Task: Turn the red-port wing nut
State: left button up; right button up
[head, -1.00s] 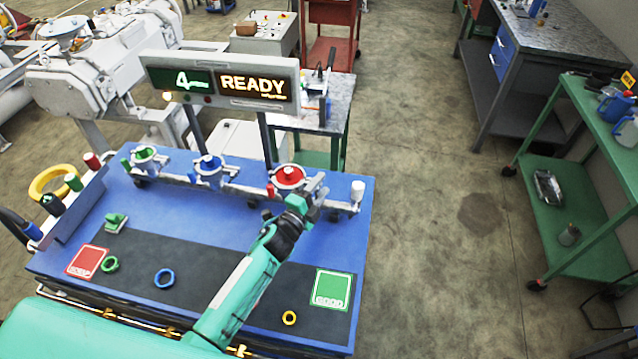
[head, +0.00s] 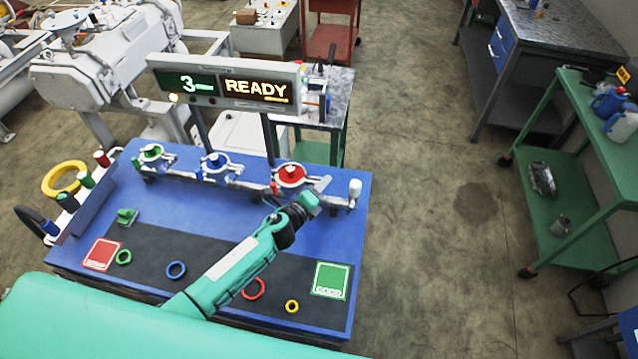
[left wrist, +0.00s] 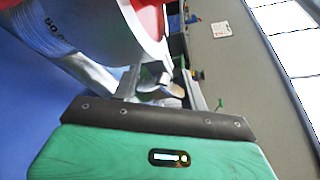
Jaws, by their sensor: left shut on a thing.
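The red port (head: 291,174) is the rightmost of three ports on the blue bench and has a metal clamp around it. My left gripper (head: 318,192) is at the right side of this clamp, shut on its wing nut, which the gripper mostly hides in the head view. In the left wrist view the silver clamp (left wrist: 105,42) curves around the red port (left wrist: 150,18). The wing nut (left wrist: 166,88) shows as bright metal just beyond the dark edge of my gripper. The right gripper is not in view.
The green port (head: 151,153) and blue port (head: 214,161) stand to the left. Coloured rings, including a red ring (head: 253,289), lie on the dark mat near the red tile (head: 101,254) and green GOOD tile (head: 331,281). A display (head: 225,84) reads 3 and READY.

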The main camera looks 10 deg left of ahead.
pick_arm(q)
jog(key=shift+f, duration=0.1)
jog(key=shift+s, duration=0.1)
dwell(0.3)
jog(key=o, duration=1)
jog(key=shift+b+v, duration=1.4)
jog(key=shift+v, duration=5.45)
